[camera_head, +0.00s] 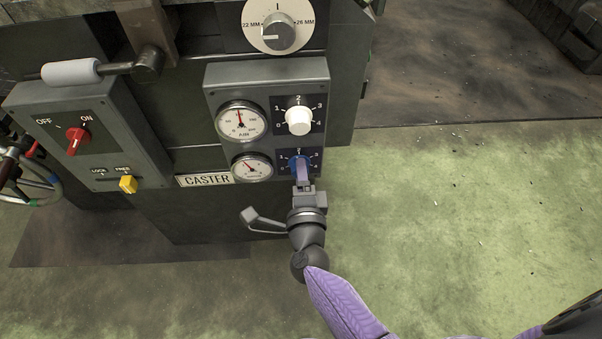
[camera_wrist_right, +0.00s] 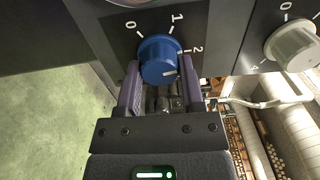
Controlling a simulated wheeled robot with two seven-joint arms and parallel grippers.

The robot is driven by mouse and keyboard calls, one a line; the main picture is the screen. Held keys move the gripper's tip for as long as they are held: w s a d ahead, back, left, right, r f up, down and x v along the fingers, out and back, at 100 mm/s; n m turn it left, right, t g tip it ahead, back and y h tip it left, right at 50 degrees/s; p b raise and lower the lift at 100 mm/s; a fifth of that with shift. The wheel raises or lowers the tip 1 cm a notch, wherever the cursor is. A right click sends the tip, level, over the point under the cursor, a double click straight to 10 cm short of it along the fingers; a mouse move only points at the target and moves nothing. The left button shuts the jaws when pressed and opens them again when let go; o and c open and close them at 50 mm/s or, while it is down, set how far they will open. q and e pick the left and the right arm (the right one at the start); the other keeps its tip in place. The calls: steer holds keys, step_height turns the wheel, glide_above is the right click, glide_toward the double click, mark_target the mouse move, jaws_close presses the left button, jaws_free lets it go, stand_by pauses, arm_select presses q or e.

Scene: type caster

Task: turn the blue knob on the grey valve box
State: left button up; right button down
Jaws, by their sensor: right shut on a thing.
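The grey valve box (camera_head: 262,74) is mounted on the dark machine, with gauges on its left and two knobs on its right. The blue knob (camera_head: 299,161) is the lower one, on a dark numbered dial, partly covered by my right gripper (camera_head: 303,174). In the right wrist view, the blue knob (camera_wrist_right: 158,59) sits between the two purple fingers of my right gripper (camera_wrist_right: 159,84), which is shut on it. A white mark shows on the knob's lower right edge there, and dial numbers 0, 1 and 2 are readable. My left gripper is not in view.
A white knob (camera_head: 299,121) sits just above the blue one. Two gauges (camera_head: 241,121) are to the left. A switch box (camera_head: 97,137) with a red switch and yellow slider stands further left. Green floor (camera_head: 460,220) at the right is open.

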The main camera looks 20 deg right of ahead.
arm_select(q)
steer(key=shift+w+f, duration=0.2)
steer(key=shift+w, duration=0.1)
arm_select(e)
steer(key=shift+f+m, duration=0.1)
steer(key=shift+m, duration=0.3)
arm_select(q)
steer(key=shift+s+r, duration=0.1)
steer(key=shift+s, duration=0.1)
arm_select(e)
steer(key=shift+c, duration=1.1)
jaws_free()
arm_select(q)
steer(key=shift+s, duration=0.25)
